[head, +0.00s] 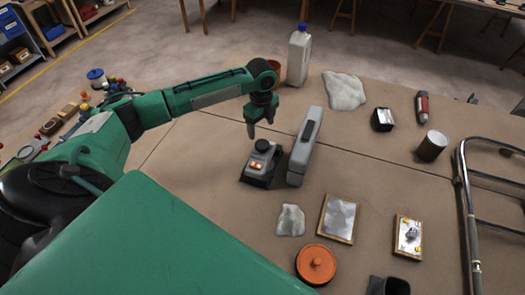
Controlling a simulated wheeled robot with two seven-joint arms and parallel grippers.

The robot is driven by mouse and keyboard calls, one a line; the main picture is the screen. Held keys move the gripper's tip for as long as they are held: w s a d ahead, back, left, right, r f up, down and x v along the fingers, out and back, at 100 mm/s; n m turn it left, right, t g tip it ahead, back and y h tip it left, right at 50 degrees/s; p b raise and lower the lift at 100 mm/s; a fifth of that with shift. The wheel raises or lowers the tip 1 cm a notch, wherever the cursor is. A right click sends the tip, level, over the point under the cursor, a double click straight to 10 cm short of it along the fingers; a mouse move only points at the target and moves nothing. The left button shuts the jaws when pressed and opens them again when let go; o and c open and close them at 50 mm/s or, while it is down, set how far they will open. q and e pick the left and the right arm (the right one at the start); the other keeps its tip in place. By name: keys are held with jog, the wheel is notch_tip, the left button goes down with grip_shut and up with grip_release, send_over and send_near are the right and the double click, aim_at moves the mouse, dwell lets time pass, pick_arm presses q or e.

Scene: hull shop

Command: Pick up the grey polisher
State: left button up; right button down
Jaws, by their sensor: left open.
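The grey polisher (258,168), a squat grey body with a black knob on top and small orange lights on its front, stands on the brown bench left of the grey case. My left gripper (261,129) is open and empty, its fingers pointing down. In the picture it is just above the polisher's black knob, apart from it. My right gripper does not show.
An upright grey case (305,150) with a handle stands close on the polisher's right. A pale cloth (290,221), a framed plate (338,219) and an orange lid (316,264) lie nearer. A white bottle (299,55) stands behind. Bench left of the polisher is clear.

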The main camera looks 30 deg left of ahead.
aim_at(263, 144)
pick_arm(q)
notch_tip(263, 144, down, 3)
jog(key=shift+w+r, duration=0.1)
jog(key=shift+r, duration=0.1)
jog(key=shift+w+f, duration=0.1)
jog(key=shift+f, duration=0.2)
jog(key=shift+d+f+p, duration=0.1)
jog(key=shift+f+p, duration=0.45)
jog(key=shift+p, duration=0.25)
notch_tip(263, 144, down, 4)
jog(key=shift+r+p, duration=0.25)
jog(key=shift+p, duration=0.45)
jog(key=shift+f, duration=0.35)
jog(key=c, duration=1.6)
jog(key=shift+r, duration=0.1)
grip_shut()
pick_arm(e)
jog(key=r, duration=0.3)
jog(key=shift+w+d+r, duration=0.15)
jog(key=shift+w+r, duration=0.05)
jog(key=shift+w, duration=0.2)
